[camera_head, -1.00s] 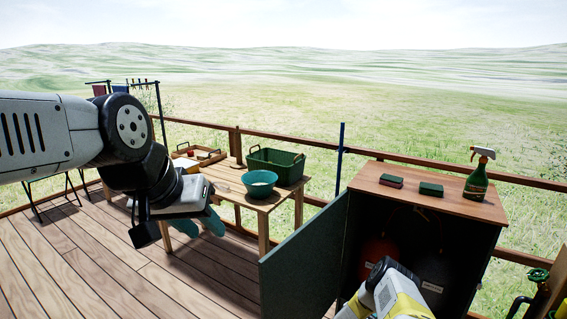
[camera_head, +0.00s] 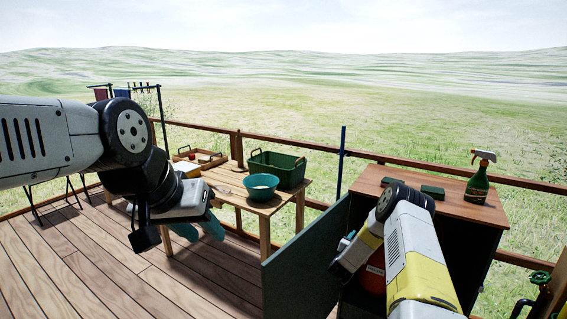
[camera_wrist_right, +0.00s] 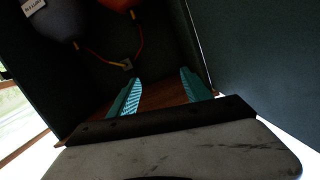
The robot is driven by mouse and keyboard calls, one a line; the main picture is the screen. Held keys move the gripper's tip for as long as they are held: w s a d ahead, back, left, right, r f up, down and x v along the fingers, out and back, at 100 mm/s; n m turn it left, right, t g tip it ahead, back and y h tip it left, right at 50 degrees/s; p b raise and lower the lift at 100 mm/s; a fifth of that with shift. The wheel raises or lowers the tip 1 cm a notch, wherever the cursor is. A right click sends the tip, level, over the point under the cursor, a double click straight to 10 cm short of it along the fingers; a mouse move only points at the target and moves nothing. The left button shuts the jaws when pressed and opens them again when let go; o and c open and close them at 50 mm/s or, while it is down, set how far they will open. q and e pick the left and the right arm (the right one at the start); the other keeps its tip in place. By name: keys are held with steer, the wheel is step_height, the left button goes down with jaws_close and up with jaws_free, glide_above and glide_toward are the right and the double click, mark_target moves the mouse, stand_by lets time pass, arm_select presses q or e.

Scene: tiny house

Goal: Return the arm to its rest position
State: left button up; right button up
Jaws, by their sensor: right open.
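My right arm comes in from the bottom right in the head view, bent in front of the open cabinet (camera_head: 470,245). Its gripper is mostly hidden behind the arm and beside the cabinet door (camera_head: 300,262). In the right wrist view my right gripper (camera_wrist_right: 160,92) shows two teal fingers apart, with nothing between them. It faces the dark cabinet inside. My left gripper (camera_head: 205,225) hangs at the left in front of the wooden table, its teal fingers partly showing. Whether they are apart is unclear.
The cabinet door stands open at its left. A red tank (camera_head: 374,272) is inside. A spray bottle (camera_head: 478,180) and sponges (camera_head: 432,191) are on top. The table (camera_head: 228,182) holds a teal bowl (camera_head: 261,186), a green basket (camera_head: 277,167) and a wooden tray (camera_head: 190,163).

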steer(key=w+a+r+n+y, duration=0.1)
steer(key=a+r+n+y, duration=0.2)
steer(key=r, duration=0.6)
steer(key=w+a+r+y, duration=0.2)
steer(key=a+r, duration=0.2)
steer(key=r, duration=0.6)
steer(key=s+a+r+n+g+y, duration=0.1)
steer(key=s+a+r+y, duration=0.15)
steer(key=s+r, duration=0.35)
steer(key=s+a+r+n+y, duration=0.1)
steer(key=s+a+r+n, duration=0.2)
steer(key=r, duration=0.4)
steer(key=s+a+r+g, duration=0.1)
steer(key=s+r+g, duration=0.1)
steer(key=s, duration=1.2)
steer(key=s+a+r+n+g+y, duration=0.1)
steer(key=s+a+r+g, duration=0.1)
steer(key=s, duration=1.1)
steer(key=s+a+r+g+y, duration=0.1)
steer(key=s+r+g, duration=0.1)
steer(key=s, duration=1.2)
steer(key=shift+s+a+n+g, duration=0.2)
steer(key=shift+s+n+g, duration=0.1)
steer(key=shift+s, duration=0.05)
